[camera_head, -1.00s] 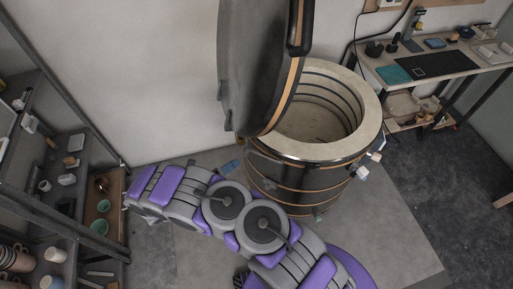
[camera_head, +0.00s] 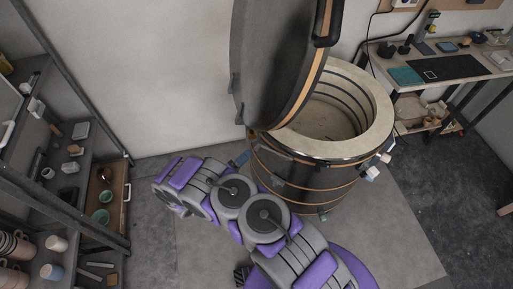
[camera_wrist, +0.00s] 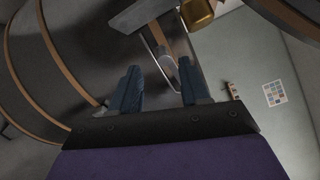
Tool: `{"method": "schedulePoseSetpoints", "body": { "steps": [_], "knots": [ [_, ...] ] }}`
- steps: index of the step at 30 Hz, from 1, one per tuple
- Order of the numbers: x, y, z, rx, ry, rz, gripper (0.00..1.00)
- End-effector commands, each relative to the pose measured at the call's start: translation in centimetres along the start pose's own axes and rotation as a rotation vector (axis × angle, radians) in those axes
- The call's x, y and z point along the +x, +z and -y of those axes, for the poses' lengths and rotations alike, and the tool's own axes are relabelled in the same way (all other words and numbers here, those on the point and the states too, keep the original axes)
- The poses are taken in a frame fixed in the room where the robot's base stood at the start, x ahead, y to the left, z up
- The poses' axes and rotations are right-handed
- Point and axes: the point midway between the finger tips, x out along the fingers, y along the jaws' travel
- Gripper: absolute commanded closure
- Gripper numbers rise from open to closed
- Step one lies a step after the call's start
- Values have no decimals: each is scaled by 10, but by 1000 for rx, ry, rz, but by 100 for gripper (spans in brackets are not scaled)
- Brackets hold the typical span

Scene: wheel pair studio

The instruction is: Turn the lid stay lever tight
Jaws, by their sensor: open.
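The round kiln (camera_head: 300,180) stands with its dark lid (camera_head: 280,60) raised. In the wrist view, my gripper (camera_wrist: 158,70) is open, with its two blue fingers apart. A pale metal bar (camera_wrist: 182,48) and a small rounded grey piece (camera_wrist: 168,68), possibly the lid stay lever, show beyond and between the fingertips. I cannot tell whether either finger touches them. A brass-coloured knob (camera_wrist: 197,12) shows above, near the top edge. The kiln's banded side (camera_wrist: 55,60) fills the left. In the head view I cannot clearly make out the lever or my fingertips.
A shelf rack (camera_head: 70,205) with pots and cups stands at the left. A workbench (camera_head: 440,70) with tools stands at the back right. Small pale boxes (camera_head: 372,173) stick out from the kiln's right side. The floor (camera_head: 400,235) right of the kiln is clear.

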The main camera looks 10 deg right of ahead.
Motion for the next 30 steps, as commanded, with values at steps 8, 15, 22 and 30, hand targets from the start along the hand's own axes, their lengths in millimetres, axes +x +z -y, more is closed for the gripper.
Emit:
{"method": "schedulePoseSetpoints", "body": {
  "steps": [8,15,22,30],
  "knots": [
    [57,-4,2,8,4,-7,54],
    [73,0,1,2,-1,-2,54],
    [74,0,1,1,-2,0,54],
    [79,-3,2,5,3,-3,70]
  ]
}}
